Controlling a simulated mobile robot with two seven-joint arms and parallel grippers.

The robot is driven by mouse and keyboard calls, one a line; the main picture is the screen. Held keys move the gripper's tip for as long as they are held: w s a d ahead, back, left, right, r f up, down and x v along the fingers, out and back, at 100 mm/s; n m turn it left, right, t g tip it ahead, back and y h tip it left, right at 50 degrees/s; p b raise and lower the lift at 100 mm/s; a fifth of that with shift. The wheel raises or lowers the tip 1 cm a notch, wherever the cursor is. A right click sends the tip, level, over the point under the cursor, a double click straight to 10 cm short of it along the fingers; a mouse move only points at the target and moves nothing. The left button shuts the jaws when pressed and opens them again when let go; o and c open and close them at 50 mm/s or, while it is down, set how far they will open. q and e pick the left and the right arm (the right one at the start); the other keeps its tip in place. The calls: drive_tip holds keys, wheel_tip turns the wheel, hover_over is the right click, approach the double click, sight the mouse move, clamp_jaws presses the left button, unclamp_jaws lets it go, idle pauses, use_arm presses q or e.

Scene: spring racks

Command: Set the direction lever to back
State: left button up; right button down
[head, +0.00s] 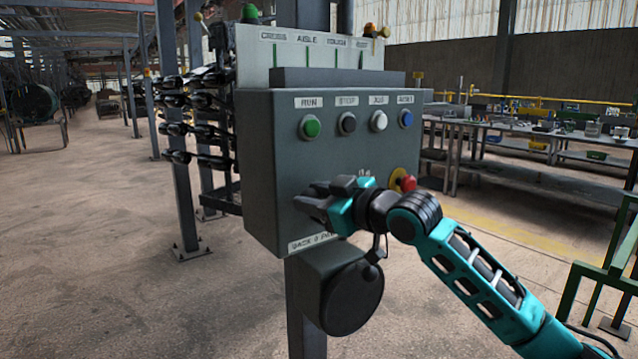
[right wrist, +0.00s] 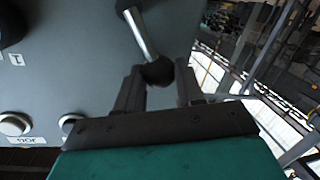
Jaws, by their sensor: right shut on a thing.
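The direction lever shows in the right wrist view as a pale metal shaft (right wrist: 138,32) with a round black knob (right wrist: 158,71), leaning away from the grey panel face. My right gripper (head: 314,203) is at the lower left of the control box (head: 262,160) in the head view. Its two fingers stand either side of the knob and are shut on it. In the head view my gripper hides the lever. A white label reading roughly "BACK 0 FWD" (head: 312,242) is just below the gripper, partly covered. My left gripper is not in view.
Above are the green RUN button (head: 311,126), black STOP button (head: 347,123), white JOG button (head: 379,121) and a blue button (head: 406,118). A red mushroom button (head: 406,183) sits close beside my wrist. A round dark housing (head: 350,298) hangs below the box.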

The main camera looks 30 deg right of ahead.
drive_tip(key=shift+a+n, duration=0.2)
drive_tip(key=shift+n, duration=0.1)
drive_tip(key=shift+f, duration=0.15)
drive_tip(key=c, duration=0.7)
unclamp_jaws()
drive_tip(key=shift+v, duration=6.45)
